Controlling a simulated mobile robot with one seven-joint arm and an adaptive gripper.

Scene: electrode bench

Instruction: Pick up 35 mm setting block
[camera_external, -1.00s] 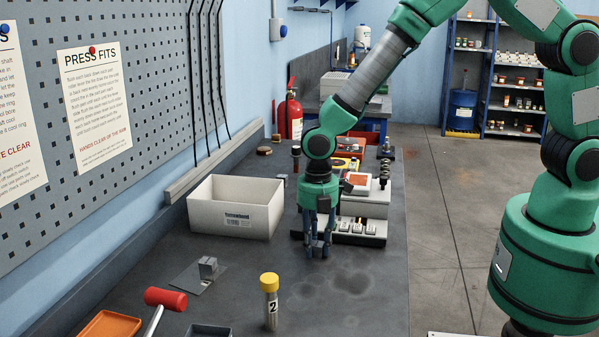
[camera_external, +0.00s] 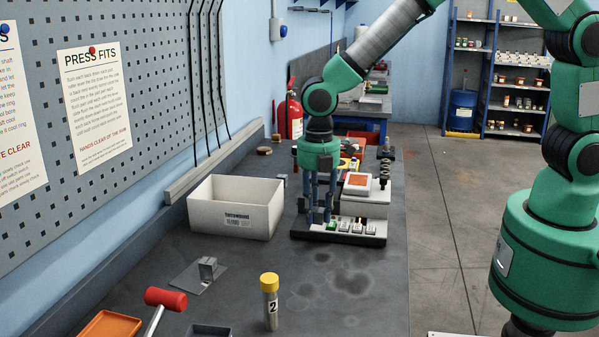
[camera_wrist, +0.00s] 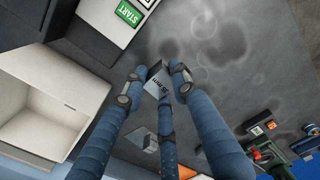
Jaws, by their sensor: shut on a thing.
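In the external view my gripper (camera_external: 318,217) points down and holds the block above the bench, in front of the press unit's key panel. There the block is small and partly hidden by the fingers.
A white open bin (camera_external: 236,222) stands left of my gripper. The white key panel (camera_external: 362,231) is close behind and to the right. The bench between is clear.

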